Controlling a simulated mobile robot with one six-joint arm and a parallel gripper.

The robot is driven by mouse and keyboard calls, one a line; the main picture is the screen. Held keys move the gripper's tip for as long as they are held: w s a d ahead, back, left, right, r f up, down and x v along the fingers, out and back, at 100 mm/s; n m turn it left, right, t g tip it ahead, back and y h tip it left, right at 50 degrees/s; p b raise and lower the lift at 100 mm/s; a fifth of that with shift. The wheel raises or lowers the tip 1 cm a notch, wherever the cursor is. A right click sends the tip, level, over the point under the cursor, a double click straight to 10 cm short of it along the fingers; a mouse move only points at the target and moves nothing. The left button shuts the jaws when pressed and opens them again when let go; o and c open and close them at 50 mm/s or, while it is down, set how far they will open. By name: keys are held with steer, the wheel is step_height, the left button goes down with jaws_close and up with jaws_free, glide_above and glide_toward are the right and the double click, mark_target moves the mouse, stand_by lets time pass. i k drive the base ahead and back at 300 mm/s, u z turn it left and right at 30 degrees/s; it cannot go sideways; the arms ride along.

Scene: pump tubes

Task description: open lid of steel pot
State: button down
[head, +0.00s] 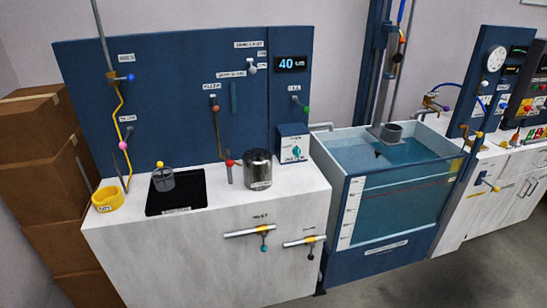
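A steel pot (258,171), a shiny upright cylinder with a small pale label on its front, stands on the white counter. It is left of the small blue box with a teal dial. Its top looks dark; at this size I cannot tell a separate lid or whether it is open or shut. A thin grey post with a red knob (229,163) stands just left of the pot. My gripper is not seen in this view.
A black pad (176,191) holds a clear beaker (163,179) with a yellow knob. A yellow ring (107,199) sits at the counter's left end. A water tank (397,185) stands to the right. Valve handles stick out from the blue back panel (180,100) and counter front.

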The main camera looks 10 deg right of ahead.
mark_target(258, 162)
steer(key=z, duration=0.05)
steer(key=k, duration=0.4)
steer(key=u, duration=0.3)
steer(key=i, duration=0.9)
steer(key=u, duration=0.8)
